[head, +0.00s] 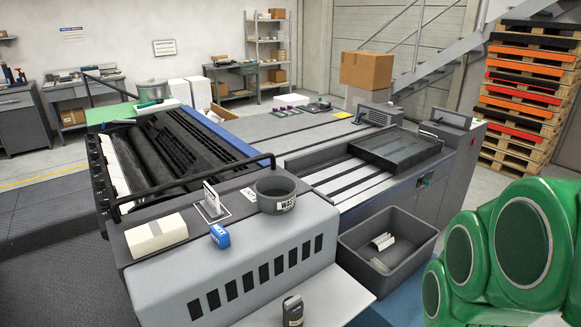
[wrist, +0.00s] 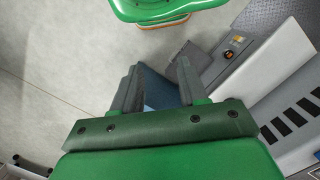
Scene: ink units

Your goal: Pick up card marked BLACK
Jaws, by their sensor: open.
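I cannot make out a card marked BLACK with certainty in either view. In the head view, a small upright white card in a stand (head: 212,200) is on the near top of the press; its print is too small to read. A flat white label (head: 249,194) lies beside it. In the wrist view, my gripper (wrist: 158,78) is open with nothing between its fingers. It is over the floor beside the grey machine side, apart from these things. My gripper does not show in the head view.
A dark grey can (head: 292,311) stands on the lower front ledge. A grey bin (head: 359,256) with pale scraps stands right of it.

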